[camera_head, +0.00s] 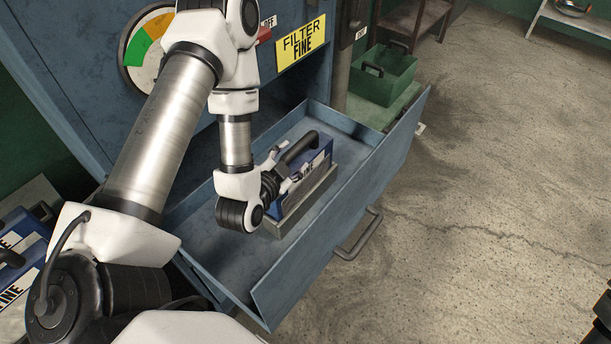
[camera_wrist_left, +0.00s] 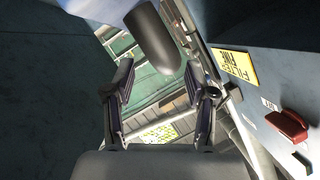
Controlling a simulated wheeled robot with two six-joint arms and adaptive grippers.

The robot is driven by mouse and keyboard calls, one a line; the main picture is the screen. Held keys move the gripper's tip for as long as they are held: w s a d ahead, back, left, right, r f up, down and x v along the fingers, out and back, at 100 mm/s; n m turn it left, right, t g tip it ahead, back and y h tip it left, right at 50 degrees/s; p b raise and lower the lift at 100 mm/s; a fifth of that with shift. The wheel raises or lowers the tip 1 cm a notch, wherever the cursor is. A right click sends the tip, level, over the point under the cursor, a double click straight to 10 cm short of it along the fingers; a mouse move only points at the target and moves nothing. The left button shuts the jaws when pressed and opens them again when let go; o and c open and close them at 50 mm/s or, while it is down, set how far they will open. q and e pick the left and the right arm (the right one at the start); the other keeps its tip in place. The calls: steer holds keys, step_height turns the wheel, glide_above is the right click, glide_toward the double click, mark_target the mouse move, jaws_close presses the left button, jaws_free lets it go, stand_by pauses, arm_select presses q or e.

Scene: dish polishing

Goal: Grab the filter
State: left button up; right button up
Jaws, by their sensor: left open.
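The filter (camera_head: 320,164) is a blue box with a white label and a black bar handle (camera_head: 299,148) on top. It sits in a grey metal holder (camera_head: 306,203) inside the open blue drawer. My left gripper (camera_head: 283,168) is at the near left end of the filter, beside the handle, and partly hides the label. In the left wrist view my gripper (camera_wrist_left: 158,82) has its two fingers apart. The dark rounded handle (camera_wrist_left: 156,38) shows ahead, in line with the gap between them. I cannot tell whether a finger touches it. A dark part at the lower right edge of the head view seems to be my right gripper (camera_head: 602,320).
The drawer (camera_head: 345,203) has raised walls and a front handle (camera_head: 359,235). The blue cabinet behind bears a dial (camera_head: 147,50) and a yellow FILTER FINE sign (camera_head: 301,43). A green box (camera_head: 382,75) stands beyond. More filters (camera_head: 22,240) lie at left.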

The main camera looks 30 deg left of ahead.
mark_target(294, 150)
arm_select(q)
steer(key=shift+w+a+f, duration=0.15)
steer(key=shift+w, duration=0.25)
steer(key=w+p, duration=0.1)
steer(key=w+a+p, duration=0.1)
steer(key=shift+w+p, duration=0.15)
steer(key=shift+p, duration=0.2)
steer(key=shift+w+f, duration=0.3)
steer(key=shift+w, duration=0.2)
steer(key=shift+w+f, duration=0.25)
steer(key=shift+w, duration=0.2)
steer(key=shift+w+f, duration=0.1)
steer(key=shift+f, duration=0.05)
jaws_close()
arm_select(e)
steer(key=shift+s+r, duration=0.25)
steer(key=shift+r, duration=0.7)
arm_select(q)
steer(key=shift+r, duration=0.2)
